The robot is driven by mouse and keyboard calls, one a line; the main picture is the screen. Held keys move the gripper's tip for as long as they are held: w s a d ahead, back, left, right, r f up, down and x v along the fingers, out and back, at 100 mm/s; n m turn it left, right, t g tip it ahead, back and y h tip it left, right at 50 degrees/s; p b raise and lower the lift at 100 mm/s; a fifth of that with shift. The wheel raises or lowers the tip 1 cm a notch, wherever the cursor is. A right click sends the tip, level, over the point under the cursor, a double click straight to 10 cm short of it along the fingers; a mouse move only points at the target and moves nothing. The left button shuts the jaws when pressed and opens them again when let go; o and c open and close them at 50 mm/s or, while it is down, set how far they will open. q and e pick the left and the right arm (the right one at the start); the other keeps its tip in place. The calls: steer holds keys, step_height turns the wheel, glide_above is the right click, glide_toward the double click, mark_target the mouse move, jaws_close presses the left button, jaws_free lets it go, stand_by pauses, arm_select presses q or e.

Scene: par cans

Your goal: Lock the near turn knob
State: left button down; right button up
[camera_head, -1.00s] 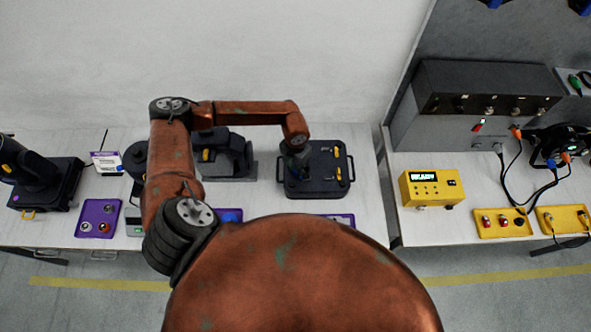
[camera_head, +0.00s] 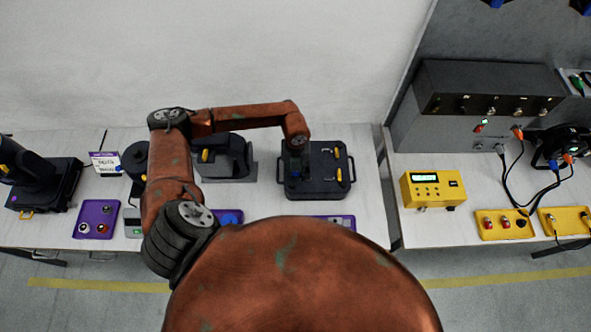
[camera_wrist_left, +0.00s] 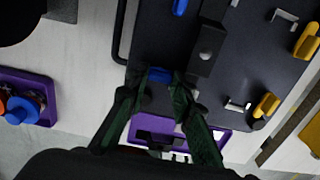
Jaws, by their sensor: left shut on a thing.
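A black board (camera_head: 322,186) with side handles lies on the light table. In the left wrist view, the board (camera_wrist_left: 160,40) carries blue turn knobs on one side and yellow ones on the other. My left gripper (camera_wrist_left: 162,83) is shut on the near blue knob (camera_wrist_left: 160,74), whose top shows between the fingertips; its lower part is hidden. The far blue knob (camera_wrist_left: 180,7) stands free. The yellow knobs (camera_wrist_left: 265,105) and (camera_wrist_left: 305,40) sit beside metal latch pieces. In the head view my left gripper (camera_head: 295,172) is over the board's left part. My right gripper is not in view.
Purple trays (camera_head: 97,219) line the table's front edge. A black device (camera_head: 235,158) stands left of the board. A yellow box with a display (camera_head: 433,188) is on the right table, past a gap. The table between board and gap is clear.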

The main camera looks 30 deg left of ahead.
arm_select(q)
steer(key=shift+s+f, duration=0.1)
steer(key=shift+s, duration=0.05)
stand_by(0.3)
steer(key=c, duration=1.7)
jaws_free()
steer(key=shift+r, duration=0.2)
step_height(320, 180, up, 12)
steer(key=shift+f, duration=0.15)
